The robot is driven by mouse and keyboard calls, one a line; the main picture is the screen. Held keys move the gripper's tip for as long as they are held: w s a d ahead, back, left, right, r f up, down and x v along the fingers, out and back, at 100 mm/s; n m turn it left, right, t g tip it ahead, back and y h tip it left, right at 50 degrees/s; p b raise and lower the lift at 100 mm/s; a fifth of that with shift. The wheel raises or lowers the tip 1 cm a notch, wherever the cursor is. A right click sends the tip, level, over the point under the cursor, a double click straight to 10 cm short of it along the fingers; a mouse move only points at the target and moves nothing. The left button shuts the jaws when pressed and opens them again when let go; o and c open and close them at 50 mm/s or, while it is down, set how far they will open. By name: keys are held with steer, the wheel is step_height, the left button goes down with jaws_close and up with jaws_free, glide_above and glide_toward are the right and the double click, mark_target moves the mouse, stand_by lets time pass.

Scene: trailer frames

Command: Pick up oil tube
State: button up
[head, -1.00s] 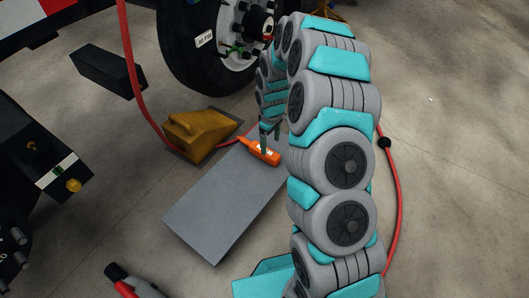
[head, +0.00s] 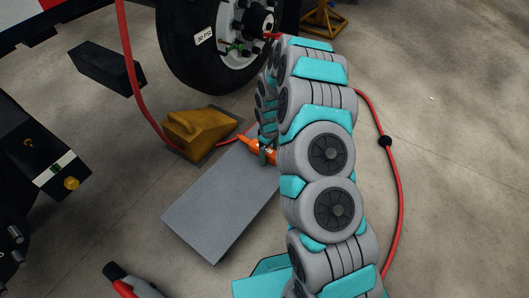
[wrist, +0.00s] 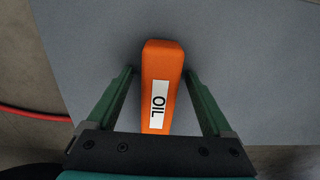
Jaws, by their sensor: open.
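The oil tube (wrist: 161,62) is orange with a white label reading OIL. It lies on a flat grey board (head: 215,205) on the floor, near the board's far end. In the head view the tube (head: 257,145) is partly covered by my arm and gripper. My gripper (wrist: 160,85) is open, with one green finger on each side of the tube. A gap shows between each finger and the tube in the wrist view. The tube's near end is hidden behind the gripper's dark body. In the head view my gripper (head: 266,153) is at the tube.
A yellow wheel chock (head: 198,132) stands just left of the board's far end. A wheel (head: 205,50) is behind it. A red hose (head: 398,205) runs along the floor at right. A red and grey tool (head: 132,285) lies at the bottom left.

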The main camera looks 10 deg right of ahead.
jaws_close()
stand_by(0.6)
